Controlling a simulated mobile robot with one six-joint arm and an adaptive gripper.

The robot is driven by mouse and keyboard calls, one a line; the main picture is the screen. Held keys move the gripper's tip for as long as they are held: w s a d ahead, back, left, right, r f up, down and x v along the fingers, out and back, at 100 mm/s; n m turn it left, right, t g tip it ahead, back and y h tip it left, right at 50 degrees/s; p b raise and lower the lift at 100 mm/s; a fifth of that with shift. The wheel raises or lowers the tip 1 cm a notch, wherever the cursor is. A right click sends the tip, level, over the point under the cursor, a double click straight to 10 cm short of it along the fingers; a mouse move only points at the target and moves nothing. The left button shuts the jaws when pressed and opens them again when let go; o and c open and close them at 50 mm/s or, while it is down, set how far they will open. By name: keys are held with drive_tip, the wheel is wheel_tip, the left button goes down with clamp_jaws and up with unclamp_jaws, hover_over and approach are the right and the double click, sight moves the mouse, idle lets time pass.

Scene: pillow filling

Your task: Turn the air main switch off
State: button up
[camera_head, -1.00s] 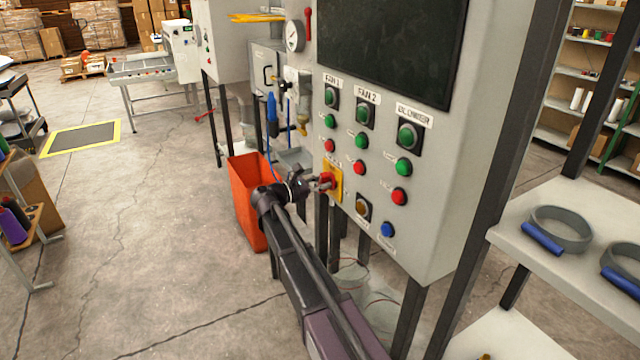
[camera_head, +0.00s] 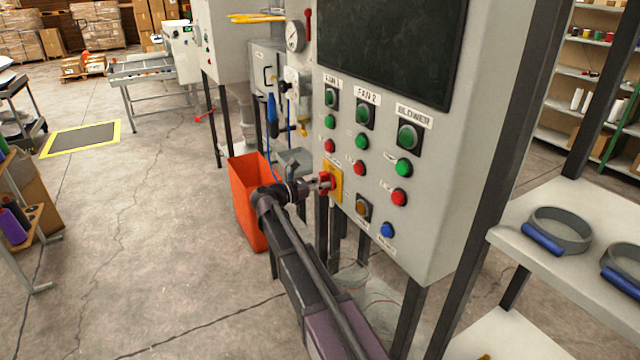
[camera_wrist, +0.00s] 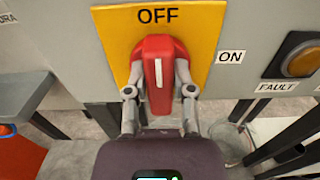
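The air main switch is a red rotary handle on a yellow plate (camera_head: 337,178), on the lower left of the grey control panel. In the wrist view the red handle (camera_wrist: 158,70) stands upright. Its white line points up at the word OFF; an ON label (camera_wrist: 231,57) is at the right. My gripper (camera_head: 318,183) is in front of the switch. In the wrist view the fingertips of my gripper (camera_wrist: 160,93) are apart, one on each side of the handle's lower part, with the raised grip between them. Firm contact is not visible.
Green, red and blue buttons and an amber FAULT lamp (camera_wrist: 300,62) are close by on the panel. An orange bin (camera_head: 247,200) stands below left. A shelf (camera_head: 570,225) with clamp rings is at the right. Open floor lies to the left.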

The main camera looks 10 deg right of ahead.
drive_tip(key=o, duration=0.4)
drive_tip(key=shift+d, duration=0.2)
drive_tip(key=shift+a, duration=0.15)
drive_tip(key=shift+s+a, duration=0.1)
drive_tip(key=shift+a, duration=0.3)
drive_tip(key=v, duration=1.1)
